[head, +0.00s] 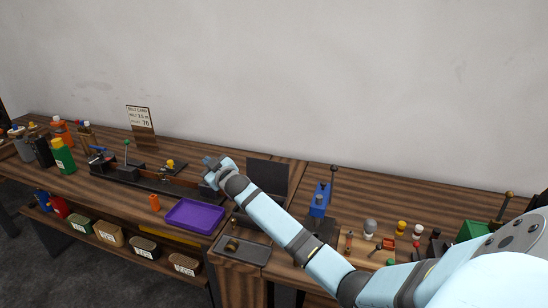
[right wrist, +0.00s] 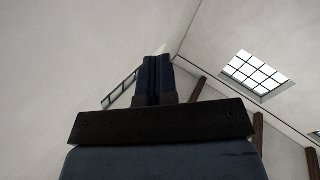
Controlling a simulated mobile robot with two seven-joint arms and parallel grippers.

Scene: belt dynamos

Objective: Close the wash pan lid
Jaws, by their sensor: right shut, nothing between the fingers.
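A dark flat panel (head: 268,176), which looks like the wash pan lid, stands raised and nearly upright at the back of the bench. My right forearm crosses in front of its lower part, so its hinge edge and what lies directly below are partly hidden. My right gripper (head: 209,164) is just left of the panel, above the bench, apart from it and empty. In the right wrist view its fingers (right wrist: 155,80) are together and point up toward the wall and ceiling. My left gripper is not in view.
A purple tray (head: 195,216) and a grey tray (head: 258,252) with small dark parts lie near the front edge. A black rail fixture (head: 125,172) stands left. A blue device (head: 320,200) and several small parts stand right. Bottles crowd the far left.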

